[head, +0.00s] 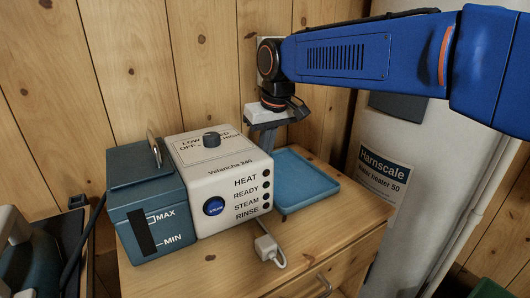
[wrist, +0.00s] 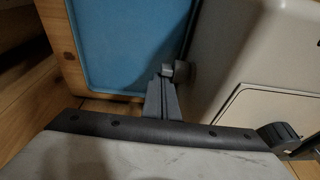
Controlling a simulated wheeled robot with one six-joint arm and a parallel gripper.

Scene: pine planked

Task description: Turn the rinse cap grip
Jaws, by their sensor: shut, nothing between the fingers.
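The white appliance (head: 222,178) stands on the wooden cabinet. My gripper (head: 266,146) points down beside that side of the appliance. Its fingers (wrist: 164,76) are shut and empty, close beside the grip. I cannot tell whether they touch it.
A blue tray (head: 312,183) lies right of the appliance, below my gripper. A dark knob (head: 212,139) is on the appliance's top. A teal tank (head: 150,212) stands against its left. A grey plug with a cable (head: 266,246) lies in front. The white water heater (head: 403,150) is at right.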

